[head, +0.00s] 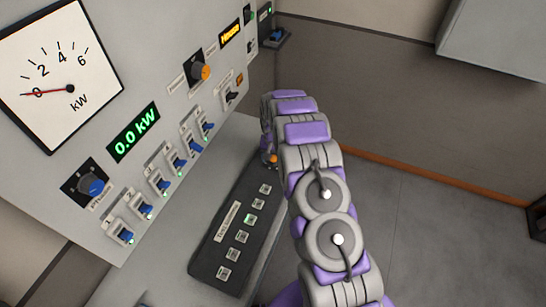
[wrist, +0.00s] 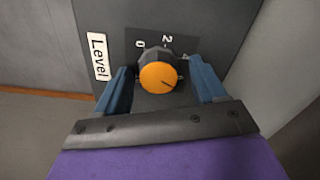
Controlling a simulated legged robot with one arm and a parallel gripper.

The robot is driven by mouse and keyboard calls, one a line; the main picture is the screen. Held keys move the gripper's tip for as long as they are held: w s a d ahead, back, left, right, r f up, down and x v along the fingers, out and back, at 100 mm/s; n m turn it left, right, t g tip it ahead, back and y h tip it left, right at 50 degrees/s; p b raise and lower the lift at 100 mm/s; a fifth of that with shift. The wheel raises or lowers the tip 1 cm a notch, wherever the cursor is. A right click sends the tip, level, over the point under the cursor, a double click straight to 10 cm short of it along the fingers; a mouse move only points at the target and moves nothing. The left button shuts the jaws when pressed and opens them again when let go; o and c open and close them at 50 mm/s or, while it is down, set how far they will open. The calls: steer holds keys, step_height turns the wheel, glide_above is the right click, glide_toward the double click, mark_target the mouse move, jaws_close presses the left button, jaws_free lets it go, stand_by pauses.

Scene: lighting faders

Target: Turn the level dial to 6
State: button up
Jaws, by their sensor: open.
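The level dial (wrist: 158,77) shows in the wrist view as a round knob with an orange cap, beside a white "Level" label (wrist: 99,44). Its scale shows 0, 2 and 4; further marks are hidden. A short dark line on the cap points to the lower right. My gripper (wrist: 160,88) is open, with one blue finger on each side of the knob. I cannot tell whether either finger touches it. In the head view my arm covers most of the gripper; a small orange spot by its end looks like the dial's cap (head: 270,159).
A black button panel (head: 212,240) lies on the grey desk beside my arm. The sloped console has a kW meter (head: 60,70) at zero, a green "0.0 kW" display (head: 134,132), several blue faders, a blue knob (head: 92,185) and an orange knob (head: 200,72).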

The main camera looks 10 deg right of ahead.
mark_target(273, 158)
steer(key=shift+r, duration=0.1)
step_height(273, 158, up, 17)
steer(key=shift+p, duration=0.35)
stand_by(0.5)
steer(key=s+r+n+b, duration=0.1)
steer(key=s+r, duration=0.3)
steer(key=s, duration=0.4)
steer(key=s+r+g+b, duration=0.1)
steer(key=s+r, duration=0.4)
steer(key=s, duration=0.3)
steer(key=s+r+n+b, duration=0.15)
steer(key=s+r, duration=0.25)
steer(key=s, duration=0.4)
steer(key=s+f+b, duration=0.1)
steer(key=s+b, duration=0.2)
steer(key=s, duration=2.2)
steer(key=shift+f+n+g, duration=0.25)
steer(key=shift+n+g, duration=0.1)
steer(key=shift+g, duration=0.05)
